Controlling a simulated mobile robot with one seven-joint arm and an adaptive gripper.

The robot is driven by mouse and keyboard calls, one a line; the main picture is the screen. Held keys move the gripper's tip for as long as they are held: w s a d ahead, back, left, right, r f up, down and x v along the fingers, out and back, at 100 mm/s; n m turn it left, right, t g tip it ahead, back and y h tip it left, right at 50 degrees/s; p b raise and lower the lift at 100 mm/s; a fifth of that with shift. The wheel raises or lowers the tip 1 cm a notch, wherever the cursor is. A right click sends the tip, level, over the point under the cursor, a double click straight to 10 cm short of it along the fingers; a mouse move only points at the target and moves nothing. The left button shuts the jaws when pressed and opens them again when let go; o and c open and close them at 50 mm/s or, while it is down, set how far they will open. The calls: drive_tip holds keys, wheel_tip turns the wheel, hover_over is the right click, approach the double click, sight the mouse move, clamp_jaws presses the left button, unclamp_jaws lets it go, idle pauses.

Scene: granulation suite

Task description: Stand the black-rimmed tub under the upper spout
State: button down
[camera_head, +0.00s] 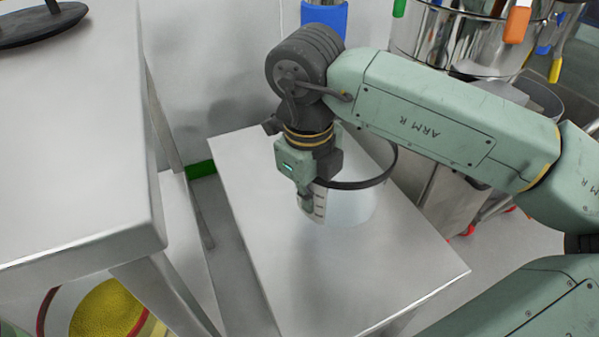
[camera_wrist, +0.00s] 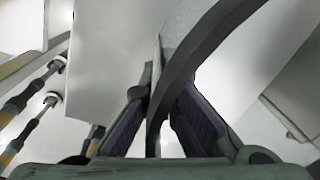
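The black-rimmed tub (camera_head: 345,207) is a pale, translucent round vessel with dark scale marks, upright at the steel table (camera_head: 400,262). I cannot tell whether its base touches the top. My gripper (camera_head: 306,198) points down at the tub's left side. In the wrist view, the black rim (camera_wrist: 178,75) and wall pass between the fingertips (camera_wrist: 160,98), which are close on both sides, so my gripper looks shut on the wall. My arm hides part of the rim. A blue-banded fitting (camera_head: 323,17) shows at the top behind my wrist; I cannot tell whether it is the upper spout.
A higher steel bench (camera_head: 75,150) stands at the left with a dark round object (camera_head: 40,25) on it. Below it is a red-rimmed container of yellow granules (camera_head: 105,308). A shiny steel vessel (camera_head: 460,35) stands at the back right. The table's front part is clear.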

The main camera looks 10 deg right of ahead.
drive_tip(key=w, duration=0.8)
drive_tip(key=w+f+b, duration=0.1)
drive_tip(key=w, duration=0.3)
drive_tip(key=shift+w+a+f, duration=0.1)
drive_tip(key=shift+w+a, duration=0.05)
drive_tip(key=shift+w, duration=0.05)
drive_tip(key=shift+w+f+b, duration=0.15)
drive_tip(key=shift+f+b, duration=0.4)
drive_tip(key=shift+f, duration=1.2)
drive_tip(key=c, duration=2.4)
unclamp_jaws()
drive_tip(key=shift+f, duration=0.25)
drive_tip(key=c, duration=1.8)
unclamp_jaws()
drive_tip(key=shift+r, duration=0.1)
wheel_tip(320, 180, up, 12)
drive_tip(key=p, duration=0.2)
drive_tip(key=shift+s+a+r+p, duration=0.15)
drive_tip(key=shift+s+a+p, duration=0.1)
drive_tip(key=shift+a+p, duration=0.15)
